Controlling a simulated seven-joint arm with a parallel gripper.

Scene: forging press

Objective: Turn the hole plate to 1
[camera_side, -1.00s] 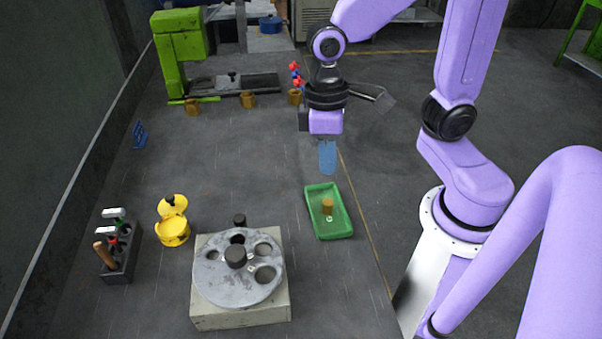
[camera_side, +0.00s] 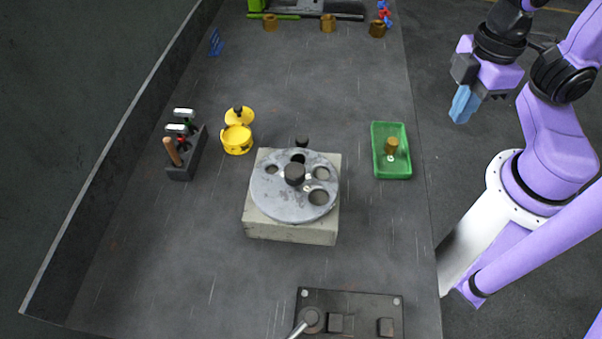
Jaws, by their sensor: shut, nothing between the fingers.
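The hole plate (camera_side: 283,198) is a grey metal disc lying flat on a square pale block (camera_side: 290,231) in the middle of the table. It has several round holes of different sizes and a black knob (camera_side: 295,174) at its centre. A smaller black knob (camera_side: 302,142) stands at the block's back edge. I cannot read any number on the plate. My gripper (camera_side: 462,106), with blue fingers, is shut and empty. It hangs beyond the table's right edge, to the right of and well apart from the plate.
A green tray (camera_side: 405,171) with a brass piece (camera_side: 392,146) stands right of the plate. A yellow pot (camera_side: 237,140) and a tool rack (camera_side: 182,171) stand left. A control panel (camera_side: 358,317) with a lever is at the front. Several brass pieces (camera_side: 328,23) stand at the back.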

